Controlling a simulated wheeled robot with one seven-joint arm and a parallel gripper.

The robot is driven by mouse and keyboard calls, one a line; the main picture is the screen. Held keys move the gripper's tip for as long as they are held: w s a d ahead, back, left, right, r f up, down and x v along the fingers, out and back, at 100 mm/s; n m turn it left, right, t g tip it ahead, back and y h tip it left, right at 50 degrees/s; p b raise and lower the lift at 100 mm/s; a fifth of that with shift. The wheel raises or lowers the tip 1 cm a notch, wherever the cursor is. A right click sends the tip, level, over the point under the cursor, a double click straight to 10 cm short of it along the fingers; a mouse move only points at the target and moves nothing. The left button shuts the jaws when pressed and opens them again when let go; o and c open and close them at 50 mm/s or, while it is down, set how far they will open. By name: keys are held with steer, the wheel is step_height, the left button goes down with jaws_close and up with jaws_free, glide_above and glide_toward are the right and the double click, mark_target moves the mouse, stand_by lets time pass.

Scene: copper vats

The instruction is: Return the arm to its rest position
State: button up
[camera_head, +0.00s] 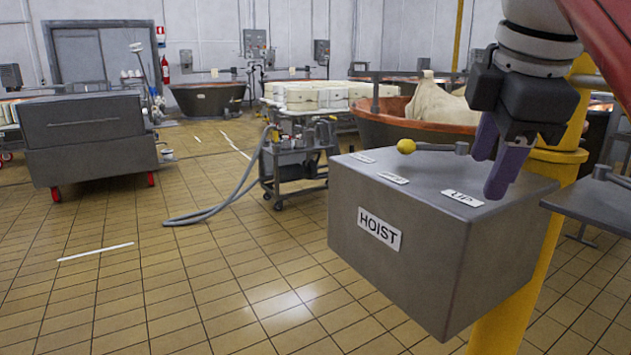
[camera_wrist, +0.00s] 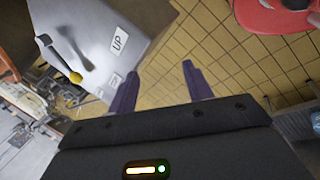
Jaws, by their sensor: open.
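My gripper (camera_head: 497,158) is open and empty, with two purple fingers pointing down. In the head view it appears over the right part of the top of a grey hoist box (camera_head: 395,290). In the wrist view the fingers (camera_wrist: 160,88) show with tiled floor between them, and the box (camera_wrist: 95,30) lies to their left. A lever with a yellow knob (camera_head: 406,146) is on the box top, apart from the fingers; the knob also shows in the wrist view (camera_wrist: 76,78). Part of my arm (camera_head: 540,40) reaches in from the upper right.
A yellow post (camera_head: 535,260) stands beside the box. A grey plate (camera_head: 590,200) is at the right edge. A copper vat (camera_head: 385,130) and a wheeled cart (camera_head: 298,150) with a hose stand behind. A grey bin (camera_head: 85,135) is at left. The tiled floor at front left is clear.

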steer(key=s+a+f+m, duration=0.1)
steer(key=f+m, duration=0.4)
steer(key=f, duration=0.6)
steer(key=s+a+f+m+t, duration=0.1)
steer(key=s+f+m, duration=0.2)
steer(key=f, duration=0.8)
steer(key=s+a+f+m, duration=0.1)
steer(key=s+f+m, duration=0.1)
steer(key=f+m, duration=0.6)
step_height(320, 180, down, 3)
steer(key=shift+s+a+f, duration=0.1)
steer(key=shift+s+a, duration=0.25)
